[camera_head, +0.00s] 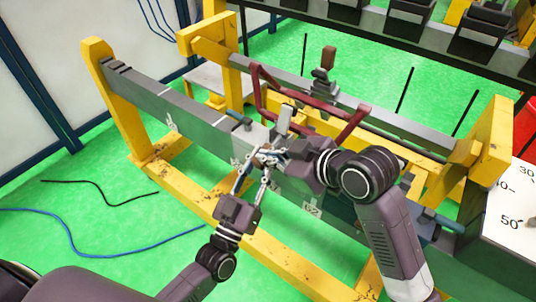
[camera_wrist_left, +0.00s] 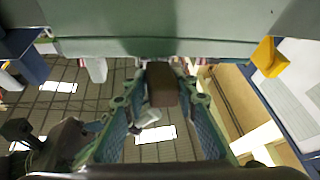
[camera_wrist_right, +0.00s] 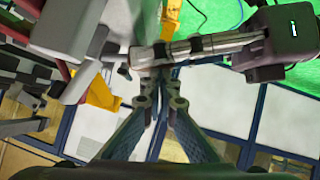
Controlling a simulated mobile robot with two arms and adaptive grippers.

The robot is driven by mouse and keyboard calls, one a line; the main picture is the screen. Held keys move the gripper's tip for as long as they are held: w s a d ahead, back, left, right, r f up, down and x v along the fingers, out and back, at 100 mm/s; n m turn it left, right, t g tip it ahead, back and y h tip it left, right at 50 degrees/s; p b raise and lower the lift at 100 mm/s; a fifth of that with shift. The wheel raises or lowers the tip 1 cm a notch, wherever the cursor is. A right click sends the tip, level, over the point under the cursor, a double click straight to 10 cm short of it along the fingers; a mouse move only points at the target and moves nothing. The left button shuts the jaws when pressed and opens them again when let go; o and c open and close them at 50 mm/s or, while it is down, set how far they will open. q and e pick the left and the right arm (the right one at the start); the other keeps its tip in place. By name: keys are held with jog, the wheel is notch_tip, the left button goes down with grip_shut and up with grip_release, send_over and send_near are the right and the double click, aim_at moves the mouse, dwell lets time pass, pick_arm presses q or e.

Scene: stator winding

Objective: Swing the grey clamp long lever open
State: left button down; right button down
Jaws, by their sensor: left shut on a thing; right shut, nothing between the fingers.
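My left gripper (camera_head: 262,166) reaches up from the lower left to the side of the grey beam. In the left wrist view its fingers close on a brown block-like grip (camera_wrist_left: 161,82), which looks like the end of a lever. In the head view this grip is hidden among the two grippers. A light grey upright plate (camera_head: 285,121) stands on the beam just behind them. My right gripper (camera_wrist_right: 160,95) is shut and empty.
The long grey beam (camera_head: 190,110) rests on yellow stands (camera_head: 116,100). A dark red frame (camera_head: 310,105) and another clamp with a brown handle (camera_head: 328,57) stand behind the grippers. A blue hose (camera_head: 90,248) lies on the green floor. Free floor shows at lower left.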

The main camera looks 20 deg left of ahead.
pick_arm(q)
jog(key=shift+f, duration=0.45)
pick_arm(e)
jog(key=shift+f, duration=0.5)
pick_arm(q)
jog(key=c, duration=1.8)
grip_release()
jog(key=shift+c, duration=0.2)
jog(key=shift+o, duration=1.1)
jog(key=shift+w+a, duration=0.15)
jog(key=shift+w, duration=0.05)
jog(key=shift+r, duration=0.1)
pick_arm(e)
jog(key=shift+w+a, duration=0.1)
jog(key=shift+w, duration=0.1)
pick_arm(q)
jog(key=shift+s, duration=0.1)
